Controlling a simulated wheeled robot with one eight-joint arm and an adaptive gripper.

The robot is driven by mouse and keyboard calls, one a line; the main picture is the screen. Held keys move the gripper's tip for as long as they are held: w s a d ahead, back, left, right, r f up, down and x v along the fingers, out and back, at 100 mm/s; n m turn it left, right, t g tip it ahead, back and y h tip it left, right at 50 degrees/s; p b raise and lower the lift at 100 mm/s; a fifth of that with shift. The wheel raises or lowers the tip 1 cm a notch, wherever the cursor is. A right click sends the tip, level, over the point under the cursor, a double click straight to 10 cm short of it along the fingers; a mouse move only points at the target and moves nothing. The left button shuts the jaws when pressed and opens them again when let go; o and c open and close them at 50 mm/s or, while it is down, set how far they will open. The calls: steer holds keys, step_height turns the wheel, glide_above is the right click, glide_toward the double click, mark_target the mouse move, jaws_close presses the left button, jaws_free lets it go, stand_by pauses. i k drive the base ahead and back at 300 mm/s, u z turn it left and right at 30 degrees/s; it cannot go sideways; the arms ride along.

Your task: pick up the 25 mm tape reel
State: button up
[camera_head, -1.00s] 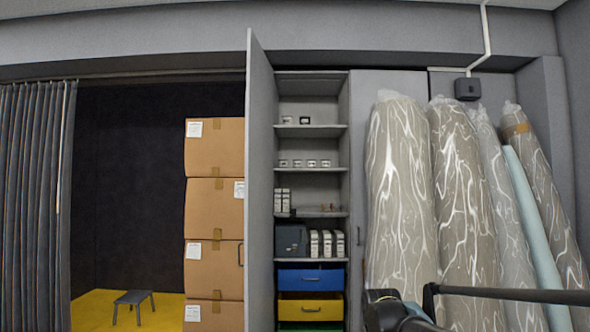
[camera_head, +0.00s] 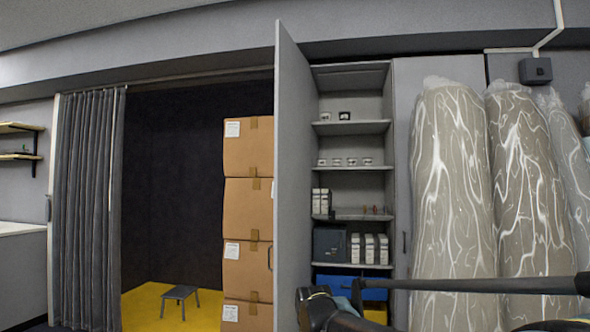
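I cannot make out a 25 mm tape reel for certain. Small items stand in the open cabinet: a pair on the upper shelf (camera_head: 352,127), several small white-labelled ones (camera_head: 365,162) on the shelf below, and tiny reddish-brown ones (camera_head: 376,210) on the third shelf. They are too small to tell apart. Dark parts of my arm cross the lower right of the picture, in front of the cabinet's lower part. No gripper fingers can be made out, and nothing is seen held.
The cabinet door (camera_head: 292,180) stands open at its left. Stacked cartons (camera_head: 248,205) are left of it, with a low stool (camera_head: 180,295) on a yellow floor. A grey curtain (camera_head: 90,200) hangs further left. Wrapped rolls (camera_head: 452,200) lean at the right. A blue drawer (camera_head: 372,291) is partly hidden.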

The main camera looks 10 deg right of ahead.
mark_target(336, 161)
steer(key=u, duration=0.15)
steer(key=i, duration=1)
steer(key=z, duration=0.55)
steer(key=i, duration=0.45)
steer(key=z, duration=0.4)
